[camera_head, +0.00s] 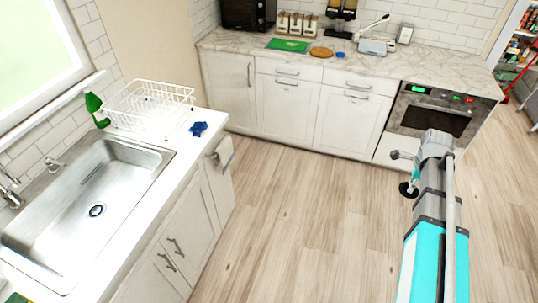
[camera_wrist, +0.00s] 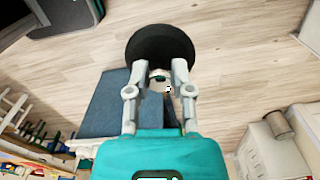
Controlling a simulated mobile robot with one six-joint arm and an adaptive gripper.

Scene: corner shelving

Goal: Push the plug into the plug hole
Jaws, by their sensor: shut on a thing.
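The black round plug (camera_wrist: 160,45) is held between the fingertips of my gripper (camera_wrist: 159,70) in the wrist view, its disc beyond the tips. In the head view the plug (camera_head: 407,190) hangs at the right, below the end of my arm, over the wooden floor. My gripper (camera_head: 414,174) is mostly hidden by my arm there. The plug hole (camera_head: 97,210) is a dark ring in the bottom of the steel sink (camera_head: 122,146) at the left, uncovered and well apart from my gripper.
A white dish rack (camera_head: 148,100), a green bottle (camera_head: 95,107) and a blue cloth (camera_head: 198,129) are on the counter behind the sink. A tap (camera_head: 9,190) stands at the sink's left. An oven (camera_head: 433,115) is behind my arm. The floor between is clear.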

